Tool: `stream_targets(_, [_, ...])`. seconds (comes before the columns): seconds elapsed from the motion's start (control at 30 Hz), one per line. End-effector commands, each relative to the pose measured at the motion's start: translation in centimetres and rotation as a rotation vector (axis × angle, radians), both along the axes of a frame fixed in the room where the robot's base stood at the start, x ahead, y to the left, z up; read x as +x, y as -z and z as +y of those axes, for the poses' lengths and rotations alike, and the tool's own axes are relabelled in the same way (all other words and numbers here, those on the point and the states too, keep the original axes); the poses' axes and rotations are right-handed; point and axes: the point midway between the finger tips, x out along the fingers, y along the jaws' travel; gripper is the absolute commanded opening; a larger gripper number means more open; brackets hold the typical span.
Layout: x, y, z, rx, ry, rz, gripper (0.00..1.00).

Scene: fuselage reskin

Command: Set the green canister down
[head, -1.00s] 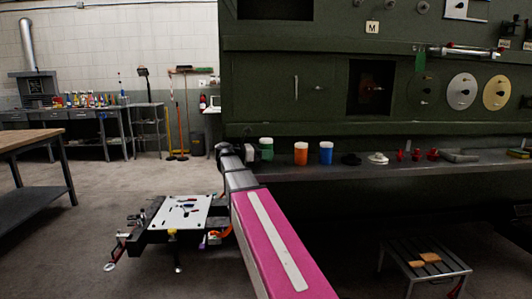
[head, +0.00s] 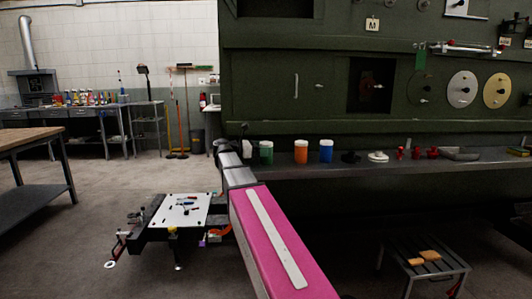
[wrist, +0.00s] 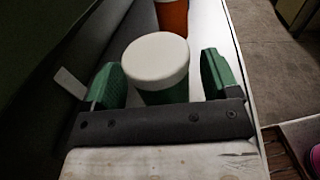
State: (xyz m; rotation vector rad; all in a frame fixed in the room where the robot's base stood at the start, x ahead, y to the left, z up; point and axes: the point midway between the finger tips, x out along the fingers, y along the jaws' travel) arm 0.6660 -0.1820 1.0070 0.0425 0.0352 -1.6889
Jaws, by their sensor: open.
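The green canister (head: 266,153) with a white lid stands upright on the grey ledge (head: 345,170) at the left of a row of canisters. In the wrist view the green canister (wrist: 163,75) sits between the two green finger pads of my gripper (wrist: 162,80). The pads are apart, with a visible gap on each side of the lid. In the head view my gripper (head: 248,149) reaches the canister from the left. The canister's base is hidden in the wrist view.
An orange canister (head: 301,152) and a blue canister (head: 326,151) stand to the right on the ledge. Past them are a black part (head: 350,157), a white part (head: 378,157) and red parts. The dark green panel wall rises behind the ledge.

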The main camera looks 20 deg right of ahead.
Motion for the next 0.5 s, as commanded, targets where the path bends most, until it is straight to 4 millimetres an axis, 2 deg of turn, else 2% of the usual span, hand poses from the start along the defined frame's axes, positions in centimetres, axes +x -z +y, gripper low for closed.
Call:
stream_targets(0.1, [0.4, -0.1, 2.7, 0.0, -0.004, 0.001, 0.82])
stream_targets(0.3, [1.0, -0.3, 6.8, 0.0, -0.004, 0.001, 0.82])
stream_targets(0.5, [1.3, -0.4, 9.7, 0.0, -0.003, 0.001, 0.82])
